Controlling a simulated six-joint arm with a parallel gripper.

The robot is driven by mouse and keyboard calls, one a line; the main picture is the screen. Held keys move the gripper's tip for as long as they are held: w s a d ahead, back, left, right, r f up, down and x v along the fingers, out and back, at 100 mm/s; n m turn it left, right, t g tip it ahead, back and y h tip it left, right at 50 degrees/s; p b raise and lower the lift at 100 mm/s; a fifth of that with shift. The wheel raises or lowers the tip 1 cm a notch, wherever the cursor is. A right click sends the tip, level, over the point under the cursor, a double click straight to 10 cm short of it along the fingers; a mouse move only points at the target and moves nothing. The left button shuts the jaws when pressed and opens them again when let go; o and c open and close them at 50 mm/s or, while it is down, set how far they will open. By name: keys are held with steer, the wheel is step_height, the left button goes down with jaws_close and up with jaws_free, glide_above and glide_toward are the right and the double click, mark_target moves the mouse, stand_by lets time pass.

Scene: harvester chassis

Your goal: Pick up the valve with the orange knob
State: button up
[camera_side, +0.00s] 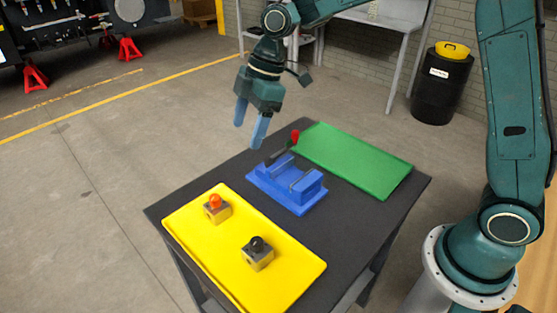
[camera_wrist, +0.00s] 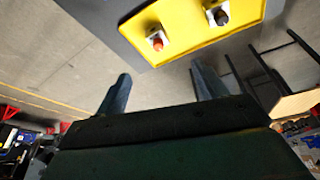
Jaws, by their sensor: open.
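The valve with the orange knob (camera_side: 216,208) stands upright near the far left end of the yellow tray (camera_side: 215,262). It also shows in the wrist view (camera_wrist: 156,40). A second valve with a black knob (camera_side: 257,253) stands on the same tray, nearer the camera, and shows in the wrist view (camera_wrist: 219,15) to the right of the orange one. My gripper (camera_side: 251,136) is open and empty, with blue fingers pointing down. It is in the air above the table's far edge, well away from both valves. Its fingers show apart in the wrist view (camera_wrist: 160,88).
A blue fixture (camera_side: 288,190) with a red-knobbed lever (camera_side: 294,137) sits mid-table, between the yellow tray and a green tray (camera_side: 355,160). The green tray is empty. The dark table (camera_side: 350,220) has bare strips around the trays. A black bin (camera_side: 440,90) stands on the floor behind.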

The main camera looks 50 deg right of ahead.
mark_target(215, 196)
steer(key=w+a+f+n+g, duration=0.1)
steer(key=w+a+f+n, duration=0.2)
steer(key=f, duration=0.4)
steer(key=shift+w+a+f+y, duration=0.3)
steer(key=shift+w+a+y, duration=0.1)
steer(key=shift+w, duration=0.3)
steer(key=shift+x, duration=4.3)
steer(key=shift+s+f, duration=0.1)
steer(key=shift+s, duration=0.1)
steer(key=shift+x, duration=2.5)
steer(key=shift+s, duration=0.2)
steer(key=shift+c, duration=0.2)
steer(key=c, duration=1.2)
steer(key=shift+c, duration=0.2)
